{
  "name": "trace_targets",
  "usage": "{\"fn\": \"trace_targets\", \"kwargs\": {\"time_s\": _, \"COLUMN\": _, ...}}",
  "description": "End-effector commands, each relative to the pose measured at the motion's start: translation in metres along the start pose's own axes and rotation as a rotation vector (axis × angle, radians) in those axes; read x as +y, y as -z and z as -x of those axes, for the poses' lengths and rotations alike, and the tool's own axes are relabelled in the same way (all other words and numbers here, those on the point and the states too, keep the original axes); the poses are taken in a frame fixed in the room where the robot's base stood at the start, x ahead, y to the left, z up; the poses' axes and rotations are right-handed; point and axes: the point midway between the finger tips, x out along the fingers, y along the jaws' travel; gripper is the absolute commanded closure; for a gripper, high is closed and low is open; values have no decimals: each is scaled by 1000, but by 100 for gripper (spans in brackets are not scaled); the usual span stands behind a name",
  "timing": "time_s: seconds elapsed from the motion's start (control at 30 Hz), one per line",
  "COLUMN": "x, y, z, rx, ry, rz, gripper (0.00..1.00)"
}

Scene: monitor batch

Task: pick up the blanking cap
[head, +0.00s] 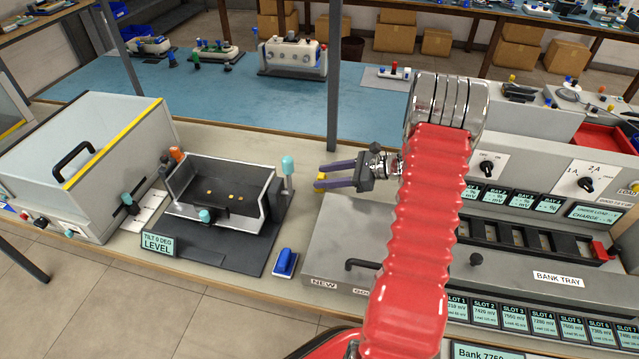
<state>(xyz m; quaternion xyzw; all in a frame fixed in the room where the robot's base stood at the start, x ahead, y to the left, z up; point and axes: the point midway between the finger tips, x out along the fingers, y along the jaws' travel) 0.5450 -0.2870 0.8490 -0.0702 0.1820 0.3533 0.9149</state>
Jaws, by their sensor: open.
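I cannot tell for sure which object is the blanking cap. A small blue block with a pale edge (285,262) lies on the bench at the right of the fixture's dark base, below my gripper in the picture and apart from it. A small red piece (601,250) sits at the right end of the bank tray. My red arm hides part of the bank unit.
The black tray fixture (213,232), with a "LEVEL" display, holds several small yellow pieces. The bank tray (500,262) and slot displays fill the right. A grey post (334,75) rises behind my gripper.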

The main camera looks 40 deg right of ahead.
Motion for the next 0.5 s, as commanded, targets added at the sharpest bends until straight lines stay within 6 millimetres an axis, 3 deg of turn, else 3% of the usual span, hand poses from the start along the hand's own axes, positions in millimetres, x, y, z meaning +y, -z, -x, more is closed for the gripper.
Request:
{"fn": "trace_targets", "kwargs": {"time_s": 0.37, "x": 0, "y": 0, "z": 1, "rx": 0, "ry": 0, "rz": 0, "gripper": 55}}
{"fn": "trace_targets", "kwargs": {"time_s": 0.5, "x": 0, "y": 0, "z": 1, "rx": 0, "ry": 0, "rz": 0, "gripper": 64}}
